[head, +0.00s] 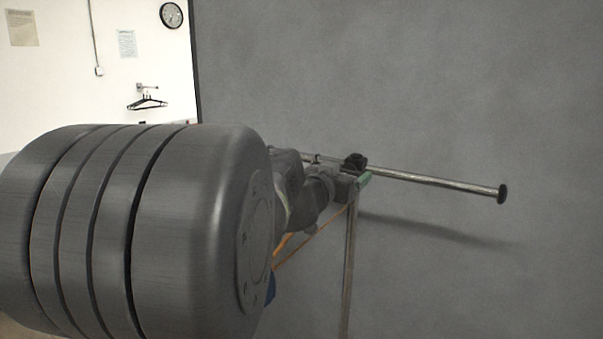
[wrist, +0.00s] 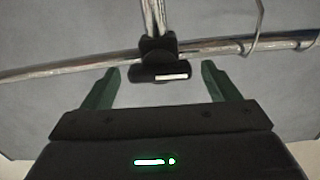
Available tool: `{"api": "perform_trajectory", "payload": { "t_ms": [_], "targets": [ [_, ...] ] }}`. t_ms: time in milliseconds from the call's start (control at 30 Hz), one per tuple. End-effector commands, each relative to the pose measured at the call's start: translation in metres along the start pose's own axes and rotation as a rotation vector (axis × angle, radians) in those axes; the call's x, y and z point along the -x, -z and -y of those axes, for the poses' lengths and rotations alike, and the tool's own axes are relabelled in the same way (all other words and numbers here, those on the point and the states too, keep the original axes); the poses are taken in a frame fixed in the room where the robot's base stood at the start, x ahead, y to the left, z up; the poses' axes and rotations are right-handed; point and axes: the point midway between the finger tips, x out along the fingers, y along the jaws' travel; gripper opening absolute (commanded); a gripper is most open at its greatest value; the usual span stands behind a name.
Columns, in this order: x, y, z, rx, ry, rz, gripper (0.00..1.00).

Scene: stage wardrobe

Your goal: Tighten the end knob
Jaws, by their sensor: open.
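A black clamp (wrist: 158,46) sits where a metal crossbar (head: 430,180) meets an upright pole (head: 350,270). Its black T-shaped knob (wrist: 160,75) has a pale strip and faces my gripper in the wrist view. The clamp also shows as a dark lump in the head view (head: 354,161). My gripper (wrist: 160,67) is open, with one green finger to each side of the knob and a gap on both sides. In the head view my gripper (head: 364,180) shows only as a bit of green by the clamp; my arm hides most of it. I cannot tell how tight the knob is.
The crossbar ends at the right in a round black end cap (head: 503,194). A wire hook (wrist: 252,38) hangs on the bar in the wrist view. A grey wall panel (head: 450,80) stands behind. Black hangers (head: 147,102) hang on the far white wall.

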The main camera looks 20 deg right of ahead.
Motion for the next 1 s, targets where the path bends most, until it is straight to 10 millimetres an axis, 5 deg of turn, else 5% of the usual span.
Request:
{"api": "perform_trajectory", "payload": {
  "t_ms": [233,500,1000],
  "targets": [
    [-0.0007,0.0002,-0.0001,0.000,0.000,0.000,0.82],
    [-0.0006,0.0002,-0.0001,0.000,0.000,0.000,0.37],
    [-0.0004,0.0001,-0.0008,-0.146,0.000,0.000,0.37]
  ]
}}
